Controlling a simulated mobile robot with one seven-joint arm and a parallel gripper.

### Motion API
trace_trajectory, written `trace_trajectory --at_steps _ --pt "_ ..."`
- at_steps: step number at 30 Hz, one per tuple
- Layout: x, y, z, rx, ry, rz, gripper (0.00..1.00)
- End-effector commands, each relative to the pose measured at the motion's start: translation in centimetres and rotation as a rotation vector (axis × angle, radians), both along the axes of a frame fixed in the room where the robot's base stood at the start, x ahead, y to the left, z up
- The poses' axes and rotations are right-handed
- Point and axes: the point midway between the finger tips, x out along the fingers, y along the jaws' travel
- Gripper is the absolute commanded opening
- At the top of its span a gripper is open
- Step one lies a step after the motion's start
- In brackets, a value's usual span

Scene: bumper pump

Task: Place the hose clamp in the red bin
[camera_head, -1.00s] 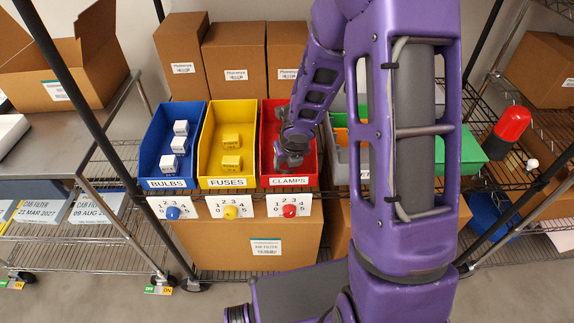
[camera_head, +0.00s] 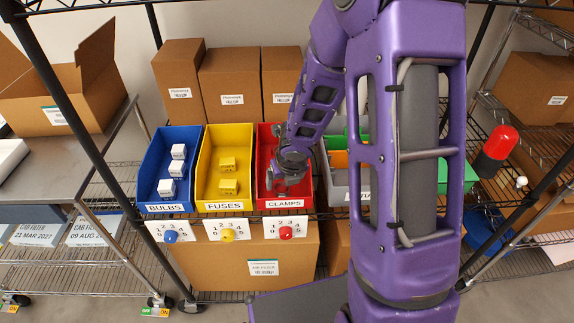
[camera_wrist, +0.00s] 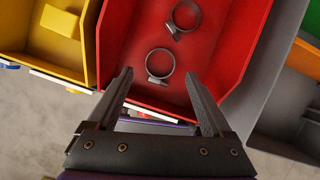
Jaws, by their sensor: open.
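The red bin (camera_head: 304,196) stands on the shelf with a CLAMPS label on its front. In the wrist view the red bin (camera_wrist: 225,70) fills the upper middle. Two metal hose clamps lie inside it, one nearer (camera_wrist: 159,66) and one farther (camera_wrist: 184,17), apart from each other. My gripper (camera_wrist: 164,84) is open, its two fingers spread over the bin's front edge with nothing between them. In the head view my gripper (camera_head: 291,178) is at the red bin, partly hidden by my wrist.
A yellow bin (camera_head: 225,205) of fuses and a blue bin (camera_head: 165,207) of bulbs stand to the left. A grey bin (camera_head: 345,195) is close on the right. Cardboard boxes (camera_head: 230,80) stand behind. Numbered cards with coloured knobs hang below the bins.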

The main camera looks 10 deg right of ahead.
Motion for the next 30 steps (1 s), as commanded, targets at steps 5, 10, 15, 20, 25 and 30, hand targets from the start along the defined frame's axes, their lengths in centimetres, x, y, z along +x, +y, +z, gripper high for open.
trace_trajectory --at_steps 5,10,15,20,25,30 --pt "-1.1 -0.2 2.6 0.003 -0.001 -0.007 0.84" --pt "-1.4 -0.2 3.5 0.004 -0.002 -0.008 0.84" --pt "-1.8 -0.3 4.6 0.002 -0.002 -0.007 0.84" --pt "-2.3 -0.4 5.9 0.001 -0.003 -0.007 0.84" --pt "-2.9 -0.3 7.0 0.0 -0.001 -0.005 0.84" --pt "-3.1 -0.3 7.6 0.0 -0.001 -0.001 0.84"
